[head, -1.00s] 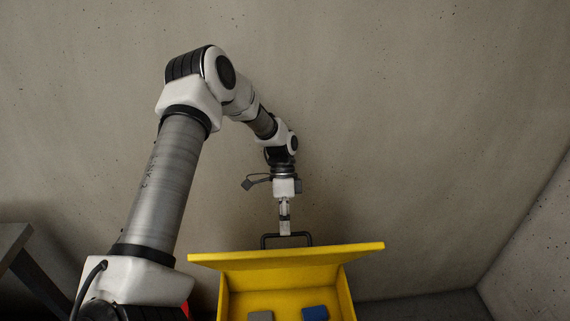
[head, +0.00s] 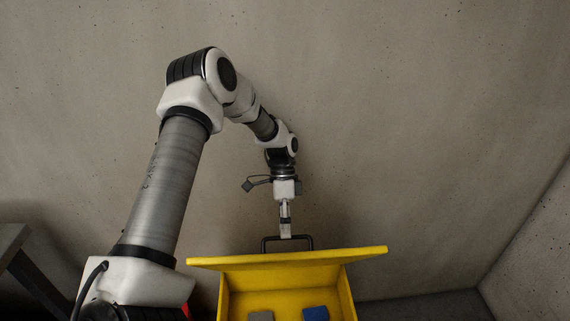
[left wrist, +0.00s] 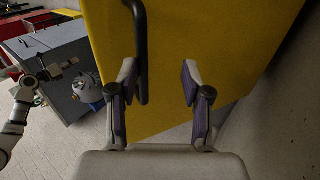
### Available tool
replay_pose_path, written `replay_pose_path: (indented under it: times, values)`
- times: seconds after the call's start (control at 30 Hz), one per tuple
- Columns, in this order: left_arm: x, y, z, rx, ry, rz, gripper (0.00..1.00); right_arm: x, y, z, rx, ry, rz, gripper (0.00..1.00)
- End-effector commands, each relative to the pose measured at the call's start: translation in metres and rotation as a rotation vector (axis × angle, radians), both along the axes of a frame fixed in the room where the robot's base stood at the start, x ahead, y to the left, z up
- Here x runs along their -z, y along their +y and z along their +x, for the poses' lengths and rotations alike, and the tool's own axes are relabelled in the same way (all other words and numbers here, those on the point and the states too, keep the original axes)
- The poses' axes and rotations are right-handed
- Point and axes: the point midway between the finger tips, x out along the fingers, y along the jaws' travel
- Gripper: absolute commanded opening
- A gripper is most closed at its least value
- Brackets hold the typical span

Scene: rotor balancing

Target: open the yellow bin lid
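The yellow bin (head: 342,299) stands at the bottom of the head view, with its inside showing. Its yellow lid (head: 335,262) is raised and tilted at the back, with a black handle (head: 308,241) on its far side. My left gripper (head: 286,235) is at this handle. In the left wrist view the lid (left wrist: 205,30) fills the middle. My left gripper (left wrist: 157,82) has its fingers apart, with the handle (left wrist: 141,50) close beside the left finger; I cannot tell if they touch.
A concrete wall stands behind. A grey table (head: 12,240) is at the left of the head view. A grey cabinet (left wrist: 52,50) shows in the left wrist view.

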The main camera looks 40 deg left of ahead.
Motion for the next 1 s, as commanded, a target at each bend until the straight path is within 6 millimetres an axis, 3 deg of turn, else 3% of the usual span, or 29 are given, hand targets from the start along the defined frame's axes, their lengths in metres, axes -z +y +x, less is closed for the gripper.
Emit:
replay_pose_path:
  times: [0.37,0.73,0.87,1.0]
  values:
    - [-0.005,0.0,0.001,0.0,-0.003,0.001,0.37,0.0,0.0,0.0,0.0,0.0,0.0,0.4]
    - [-0.084,-0.001,0.0,0.001,-0.005,0.002,0.37,0.0,0.0,0.0,0.0,0.0,0.0,0.4]
    - [-0.099,-0.001,-0.001,0.001,-0.002,0.002,0.37,0.0,0.0,0.0,0.0,0.0,0.0,0.4]
    - [-0.102,-0.001,-0.002,0.001,-0.001,0.002,0.37,0.0,0.0,0.0,0.0,0.0,0.0,0.4]
